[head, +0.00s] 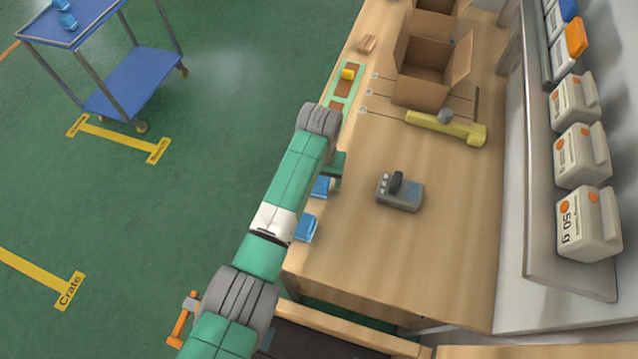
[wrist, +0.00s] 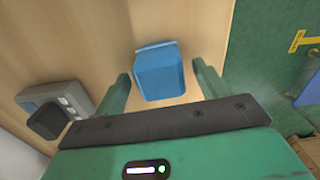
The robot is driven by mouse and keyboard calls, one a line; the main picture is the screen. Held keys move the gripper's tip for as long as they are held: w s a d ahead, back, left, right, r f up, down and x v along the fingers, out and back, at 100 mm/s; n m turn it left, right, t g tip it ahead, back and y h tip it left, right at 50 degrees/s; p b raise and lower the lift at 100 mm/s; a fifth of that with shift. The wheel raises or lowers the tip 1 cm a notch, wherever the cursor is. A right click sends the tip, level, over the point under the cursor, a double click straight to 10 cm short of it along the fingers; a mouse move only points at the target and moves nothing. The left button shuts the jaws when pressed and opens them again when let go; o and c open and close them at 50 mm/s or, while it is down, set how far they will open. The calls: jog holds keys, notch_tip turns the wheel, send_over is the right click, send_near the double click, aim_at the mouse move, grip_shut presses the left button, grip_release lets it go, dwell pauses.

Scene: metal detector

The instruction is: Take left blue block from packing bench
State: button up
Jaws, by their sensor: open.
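Two blue blocks are on the left edge of the wooden packing bench (head: 440,240) in the head view. The nearer, more leftward blue block (head: 306,228) is partly behind my arm, and the farther blue block (head: 322,186) is partly covered by my arm and gripper. My gripper (wrist: 162,76) is open and empty. In the wrist view one blue block (wrist: 160,68) lies between the lines of the two fingers, with clear space on both sides. I cannot tell for sure which of the two it is. In the head view my gripper (head: 336,170) is mostly hidden by my arm.
A grey device (head: 400,192) stands on the bench to the right of the blocks. A yellow tool (head: 445,127), open cardboard boxes (head: 420,90) and a green tray with a yellow block (head: 347,74) lie farther back. Bare wood lies in front.

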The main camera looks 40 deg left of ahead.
aim_at(319, 184)
notch_tip(319, 184, down, 3)
jog(key=shift+s+f+b, duration=0.1)
jog(key=shift+s+b, duration=0.05)
jog(key=shift+b, duration=0.2)
jog(key=c, duration=1)
jog(key=shift+c, duration=0.2)
notch_tip(319, 184, up, 10)
jog(key=p, duration=0.3)
